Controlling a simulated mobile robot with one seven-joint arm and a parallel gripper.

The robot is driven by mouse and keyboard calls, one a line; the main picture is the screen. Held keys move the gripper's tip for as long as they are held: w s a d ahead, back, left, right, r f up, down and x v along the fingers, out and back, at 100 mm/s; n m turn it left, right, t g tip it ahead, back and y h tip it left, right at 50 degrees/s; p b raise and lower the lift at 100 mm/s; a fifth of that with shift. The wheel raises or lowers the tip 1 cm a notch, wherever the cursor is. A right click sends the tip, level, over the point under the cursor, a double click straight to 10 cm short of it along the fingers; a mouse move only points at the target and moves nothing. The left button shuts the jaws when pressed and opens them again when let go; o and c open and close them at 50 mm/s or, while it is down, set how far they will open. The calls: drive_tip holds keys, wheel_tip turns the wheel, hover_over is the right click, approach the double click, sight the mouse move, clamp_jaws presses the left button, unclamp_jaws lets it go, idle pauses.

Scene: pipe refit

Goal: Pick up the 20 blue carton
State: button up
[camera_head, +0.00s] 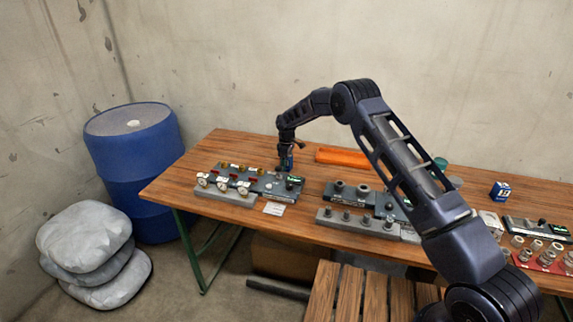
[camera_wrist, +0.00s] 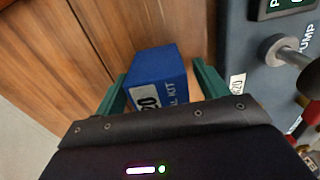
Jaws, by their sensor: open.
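The blue carton (camera_wrist: 158,72) stands on the wooden table in the wrist view, with a white label reading 20 and more lettering on the face towards me. My gripper (camera_wrist: 162,88) is open, with one green finger on each side of the carton. Whether the fingers touch it cannot be told. The carton's lower part is hidden by the gripper's dark body. In the head view my gripper (camera_head: 286,164) is low over the table behind the left panel, and the carton there is hard to make out.
A grey pump panel (camera_wrist: 262,60) with a knob stands close on the right in the wrist view. The table (camera_head: 190,170) also bears gauges, an orange bar (camera_head: 343,157), fittings and another blue carton (camera_head: 500,190) at right. A blue barrel (camera_head: 138,175) stands left.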

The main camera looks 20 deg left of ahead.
drive_tip(key=shift+f, duration=0.25)
drive_tip(key=c, duration=1)
drive_tip(key=shift+c, duration=0.2)
